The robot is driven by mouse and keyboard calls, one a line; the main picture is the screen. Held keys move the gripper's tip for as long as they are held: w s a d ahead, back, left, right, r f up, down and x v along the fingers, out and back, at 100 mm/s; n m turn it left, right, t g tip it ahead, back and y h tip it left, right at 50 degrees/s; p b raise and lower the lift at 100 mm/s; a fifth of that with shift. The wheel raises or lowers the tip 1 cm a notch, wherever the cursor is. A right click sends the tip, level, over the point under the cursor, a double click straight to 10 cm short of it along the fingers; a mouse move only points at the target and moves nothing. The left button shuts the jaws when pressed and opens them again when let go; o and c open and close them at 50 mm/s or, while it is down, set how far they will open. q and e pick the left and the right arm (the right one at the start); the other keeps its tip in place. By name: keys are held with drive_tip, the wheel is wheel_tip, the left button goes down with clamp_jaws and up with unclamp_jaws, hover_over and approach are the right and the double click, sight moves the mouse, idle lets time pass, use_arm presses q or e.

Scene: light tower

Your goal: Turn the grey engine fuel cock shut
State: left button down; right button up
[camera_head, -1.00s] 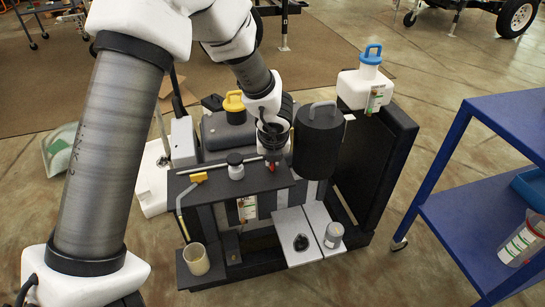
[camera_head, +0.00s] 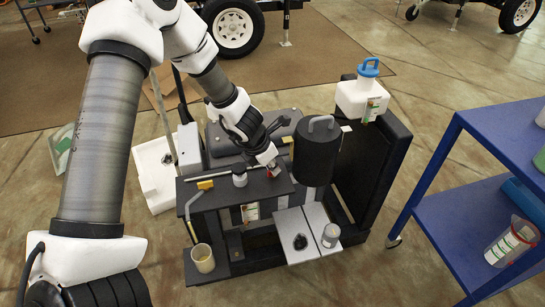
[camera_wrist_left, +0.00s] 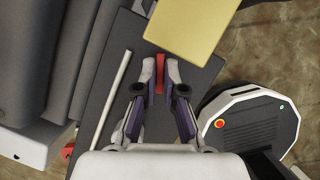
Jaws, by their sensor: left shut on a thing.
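My left gripper (camera_head: 270,165) reaches down from the left at a tilt to the right part of the dark shelf (camera_head: 225,195). In the left wrist view its fingers (camera_wrist_left: 160,76) are shut on a narrow red piece (camera_wrist_left: 160,72), one pad on each side. The red piece also shows between the fingertips in the head view (camera_head: 274,172). It looks like a small lever at the shelf's top. A grey cock body is not clearly visible; the gripper hides much there. My right gripper is not in view.
A blue cart (camera_head: 470,205) is at the right.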

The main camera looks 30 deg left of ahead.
use_arm(q)
drive_tip(key=m+p, duration=0.2)
drive_tip(key=p, duration=0.1)
drive_tip(key=m+h+p, duration=0.1)
drive_tip(key=p, duration=0.1)
drive_tip(key=shift+a+r+m+g, duration=0.1)
drive_tip(key=shift+r+m+g, duration=0.2)
drive_tip(key=shift+g, duration=0.1)
drive_tip(key=shift+f+m+h+p, duration=0.3)
drive_tip(key=shift+m+p, duration=0.3)
drive_tip(key=shift+p, duration=0.35)
drive_tip(key=c, duration=1.3)
unclamp_jaws()
wheel_tip(320, 180, up, 10)
